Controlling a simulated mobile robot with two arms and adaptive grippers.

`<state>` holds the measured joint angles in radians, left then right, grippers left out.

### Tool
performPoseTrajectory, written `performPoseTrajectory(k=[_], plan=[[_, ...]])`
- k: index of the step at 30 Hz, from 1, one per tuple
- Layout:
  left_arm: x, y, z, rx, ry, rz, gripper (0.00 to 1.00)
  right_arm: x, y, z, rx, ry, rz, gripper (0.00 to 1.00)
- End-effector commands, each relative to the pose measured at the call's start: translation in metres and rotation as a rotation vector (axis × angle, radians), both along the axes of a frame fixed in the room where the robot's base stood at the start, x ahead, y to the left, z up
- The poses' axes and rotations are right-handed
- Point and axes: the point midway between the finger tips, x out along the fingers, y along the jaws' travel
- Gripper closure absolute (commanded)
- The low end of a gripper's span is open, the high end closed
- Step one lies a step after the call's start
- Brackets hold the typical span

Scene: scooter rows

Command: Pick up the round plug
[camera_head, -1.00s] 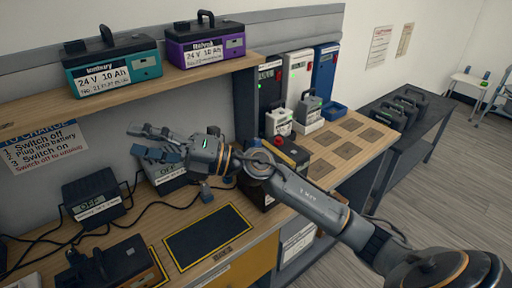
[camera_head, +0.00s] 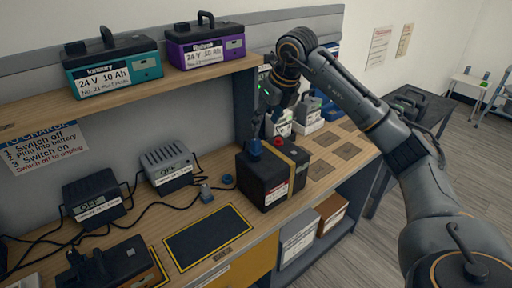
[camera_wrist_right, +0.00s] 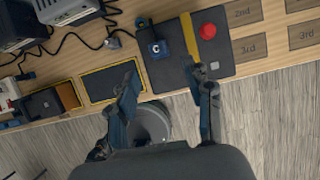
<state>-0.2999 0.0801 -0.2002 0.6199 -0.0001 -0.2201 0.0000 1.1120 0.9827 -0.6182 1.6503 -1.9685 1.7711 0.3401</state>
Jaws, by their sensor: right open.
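A small grey-blue plug (camera_head: 205,192) lies on the bench in front of the right charger; it also shows in the right wrist view (camera_wrist_right: 113,42). A round blue piece (camera_head: 228,179) lies just right of it, close to the black battery. I cannot tell for sure which one is the round plug. My right gripper (camera_wrist_right: 169,92) is open and empty, its two fingers apart in the wrist view. In the head view it points down around the black battery, partly hidden by my arm. My left gripper is not in view.
The black battery (camera_head: 264,184) has a blue cap (camera_head: 254,147), a red knob (camera_head: 279,142) and a yellow strap. Two chargers (camera_head: 167,169) with cables stand to the left. A yellow-edged black mat (camera_head: 208,236) is empty. A shelf (camera_head: 150,88) with two batteries overhangs the bench.

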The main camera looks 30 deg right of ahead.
Motion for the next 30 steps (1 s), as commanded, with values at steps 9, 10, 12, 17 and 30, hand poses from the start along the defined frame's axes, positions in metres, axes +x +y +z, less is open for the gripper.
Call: performPoseTrajectory(k=[9,10,12,17,30], plan=[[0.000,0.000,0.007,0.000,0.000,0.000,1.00,0.020,0.002,-0.046,0.003,0.000,0.001,0.49],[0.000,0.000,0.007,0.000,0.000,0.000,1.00,0.020,0.002,-0.048,0.003,-0.001,0.001,0.49],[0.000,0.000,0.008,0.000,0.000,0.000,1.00,0.021,0.003,-0.051,0.001,0.000,0.002,0.49],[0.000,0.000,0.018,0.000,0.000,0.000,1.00,0.028,0.007,-0.068,0.004,0.003,0.003,0.49],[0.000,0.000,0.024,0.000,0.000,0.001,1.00,0.040,0.008,-0.099,0.002,-0.001,0.003,0.49]])
